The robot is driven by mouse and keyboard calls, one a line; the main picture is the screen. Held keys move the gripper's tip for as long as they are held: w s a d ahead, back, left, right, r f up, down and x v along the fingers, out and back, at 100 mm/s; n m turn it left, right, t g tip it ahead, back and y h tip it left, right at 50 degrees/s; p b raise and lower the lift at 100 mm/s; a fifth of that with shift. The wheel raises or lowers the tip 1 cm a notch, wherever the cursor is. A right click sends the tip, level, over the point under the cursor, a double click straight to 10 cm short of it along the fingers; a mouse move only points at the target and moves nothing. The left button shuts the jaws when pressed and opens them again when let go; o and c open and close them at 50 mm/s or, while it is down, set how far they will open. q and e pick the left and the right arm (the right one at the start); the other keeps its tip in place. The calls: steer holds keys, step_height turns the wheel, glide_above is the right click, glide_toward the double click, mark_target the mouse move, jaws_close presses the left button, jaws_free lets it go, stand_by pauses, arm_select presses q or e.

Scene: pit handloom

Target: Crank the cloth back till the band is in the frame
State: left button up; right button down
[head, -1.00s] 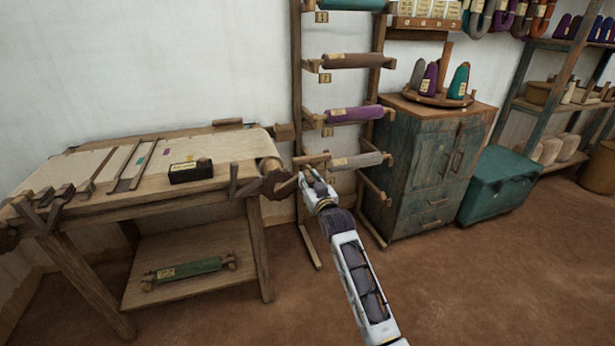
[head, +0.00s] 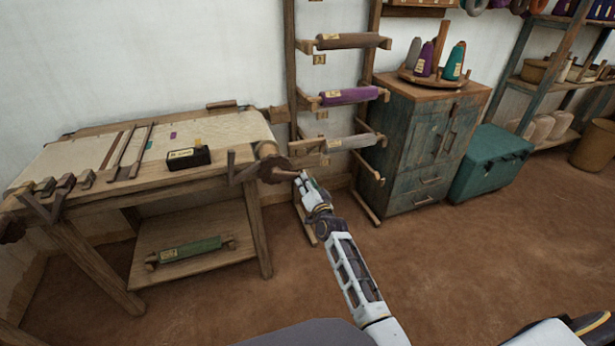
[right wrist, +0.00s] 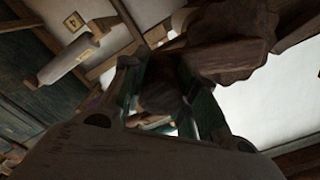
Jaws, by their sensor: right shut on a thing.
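A pale cloth (head: 222,131) lies stretched along the wooden loom table (head: 215,178) and runs onto a roller (head: 266,150) at its right end. Dark slats (head: 128,152) cross the cloth, and a small purple mark (head: 173,135) shows to their right. I cannot tell for certain which slats form the frame. A dark wooden crank (head: 275,170) sits at the roller's end. My right gripper (head: 301,178) is shut on the crank's handle. In the right wrist view the dark handle (right wrist: 160,95) is between the fingers. My left gripper is not in view.
A black labelled box (head: 188,158) sits on the table's front edge. A green roll (head: 190,250) lies on the lower shelf. A rack of yarn rolls (head: 348,95) and a teal cabinet (head: 430,150) stand close behind the crank. The floor in front is clear.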

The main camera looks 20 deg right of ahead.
steer(key=f+m, duration=0.1)
steer(key=a+f+m, duration=0.1)
steer(key=shift+f+m, duration=0.3)
steer(key=shift+m, duration=0.1)
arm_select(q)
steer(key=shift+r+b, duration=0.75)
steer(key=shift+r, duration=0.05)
arm_select(e)
steer(key=shift+a+f+m, duration=0.65)
steer(key=shift+a+m, duration=0.1)
steer(key=shift+m, duration=0.4)
steer(key=shift+a+f+m, duration=0.65)
steer(key=shift+a+m, duration=0.05)
steer(key=shift+m, duration=0.45)
